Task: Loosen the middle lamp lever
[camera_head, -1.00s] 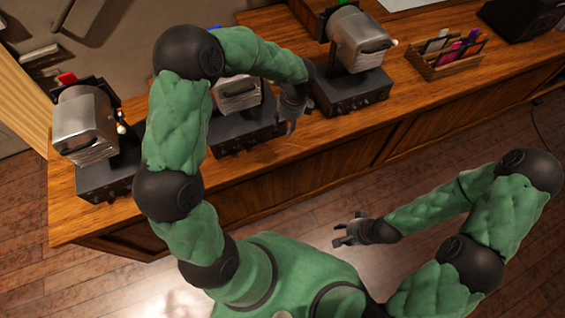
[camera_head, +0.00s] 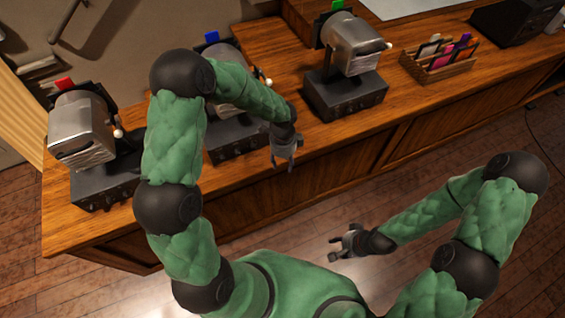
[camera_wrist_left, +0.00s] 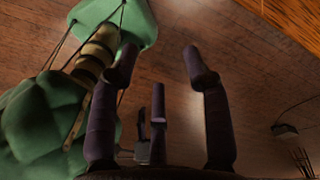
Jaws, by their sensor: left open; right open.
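The middle lamp stands on the desk with a dark base (camera_head: 232,143) and a blue tab (camera_head: 211,38) on top. A pale-tipped lever (camera_head: 266,81) shows at the lamp's right side, just above my forearm. Its setting cannot be told. My left gripper (camera_head: 286,158) is open and empty, in front of the desk's front edge, apart from the lamp. My right gripper (camera_head: 342,243) is open and empty over the floor.
A lamp with a red tab (camera_head: 80,130) stands at the left and one with a green tab (camera_head: 350,48) at the right. A wooden rack (camera_head: 440,62) and a black device (camera_head: 515,18) are further right.

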